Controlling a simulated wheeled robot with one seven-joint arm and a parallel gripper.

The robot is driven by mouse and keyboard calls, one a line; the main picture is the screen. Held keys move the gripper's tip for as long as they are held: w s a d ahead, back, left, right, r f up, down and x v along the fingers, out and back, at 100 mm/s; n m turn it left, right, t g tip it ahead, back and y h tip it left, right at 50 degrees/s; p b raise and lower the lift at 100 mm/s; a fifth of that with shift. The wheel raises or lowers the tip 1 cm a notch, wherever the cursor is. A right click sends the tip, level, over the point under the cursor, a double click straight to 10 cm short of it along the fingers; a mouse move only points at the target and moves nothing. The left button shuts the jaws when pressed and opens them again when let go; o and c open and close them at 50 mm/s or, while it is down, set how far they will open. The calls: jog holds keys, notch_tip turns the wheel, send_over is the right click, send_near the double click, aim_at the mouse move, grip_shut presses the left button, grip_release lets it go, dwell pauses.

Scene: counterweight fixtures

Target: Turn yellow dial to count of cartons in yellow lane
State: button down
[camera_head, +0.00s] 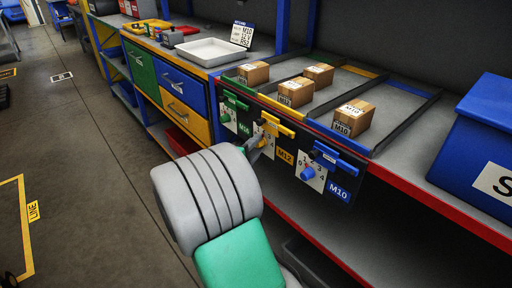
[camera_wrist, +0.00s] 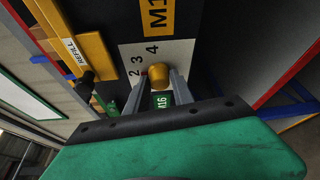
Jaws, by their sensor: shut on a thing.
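The yellow dial (camera_wrist: 160,76) sits on a white plate (camera_wrist: 181,58) marked 2, 3 and 4 in the wrist view. My gripper (camera_wrist: 157,84) is shut on this dial, one finger on each side. A small red mark shows by the dial near the 3; I cannot tell the exact setting. In the head view my gripper (camera_head: 254,143) reaches the yellow M12 panel and mostly hides the dial. Two cartons, a nearer one (camera_head: 294,94) and a farther one (camera_head: 319,75), stand in the middle lane with the yellow end strip (camera_head: 360,71).
One carton (camera_head: 252,74) stands in the left lane and one (camera_head: 353,119) in the right lane. A blue dial (camera_head: 307,174) is right of my gripper, below a blue handle (camera_head: 338,160). A yellow refill handle (camera_wrist: 75,45) is close by. A blue bin (camera_head: 480,135) stands right.

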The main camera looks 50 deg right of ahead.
jog(key=c, duration=1.1)
grip_release()
jog(key=s+a, duration=0.1)
jog(key=a, duration=0.6)
jog(key=shift+s+a+r+p, duration=0.15)
jog(key=shift+a+r+p, duration=0.1)
jog(key=shift+a+p, duration=0.1)
